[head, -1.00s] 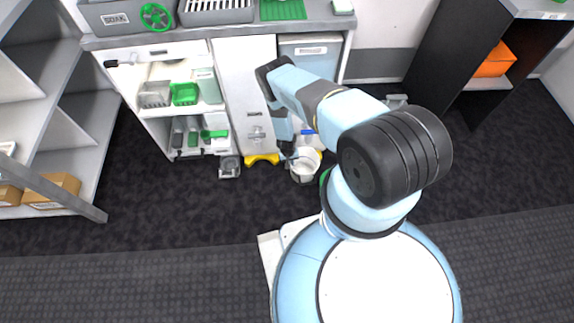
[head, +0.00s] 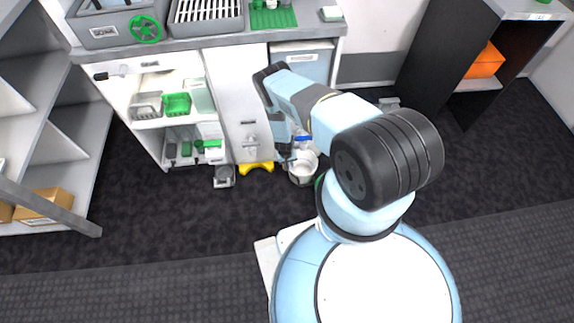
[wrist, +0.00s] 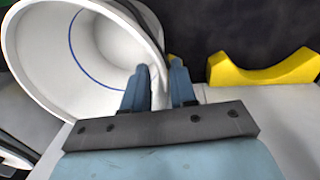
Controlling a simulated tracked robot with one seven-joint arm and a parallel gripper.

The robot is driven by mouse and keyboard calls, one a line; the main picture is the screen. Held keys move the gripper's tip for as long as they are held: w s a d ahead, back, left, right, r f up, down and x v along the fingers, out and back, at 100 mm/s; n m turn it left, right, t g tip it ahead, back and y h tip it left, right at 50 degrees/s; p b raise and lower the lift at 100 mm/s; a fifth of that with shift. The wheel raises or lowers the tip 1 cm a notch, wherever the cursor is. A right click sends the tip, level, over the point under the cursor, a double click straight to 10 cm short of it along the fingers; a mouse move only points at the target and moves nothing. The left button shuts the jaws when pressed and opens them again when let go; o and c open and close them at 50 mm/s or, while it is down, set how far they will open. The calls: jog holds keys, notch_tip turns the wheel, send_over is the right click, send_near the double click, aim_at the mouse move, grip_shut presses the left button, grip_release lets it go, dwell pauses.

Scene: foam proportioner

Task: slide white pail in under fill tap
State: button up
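The white pail (head: 303,170) stands on the dark floor in front of the cabinet, partly behind my arm in the head view. In the wrist view the white pail (wrist: 100,45) fills the upper left, with its open mouth and a blue line inside. My gripper (wrist: 160,78) has one finger inside the pail and one outside, closed on its wall. In the head view my gripper (head: 286,158) is small and partly hidden at the pail's rim. The fill tap (head: 252,142) is on the white cabinet front, up and left of the pail.
A yellow curved piece (head: 257,168) lies on the floor at the cabinet's foot, left of the pail; it also shows in the wrist view (wrist: 265,72). A grey item (head: 224,176) sits left of it. Open shelves (head: 160,121) are farther left. The floor in front is clear.

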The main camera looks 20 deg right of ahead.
jog(key=shift+o, duration=1.2)
notch_tip(320, 180, up, 14)
jog(key=a, duration=0.1)
jog(key=shift+a+f, duration=0.2)
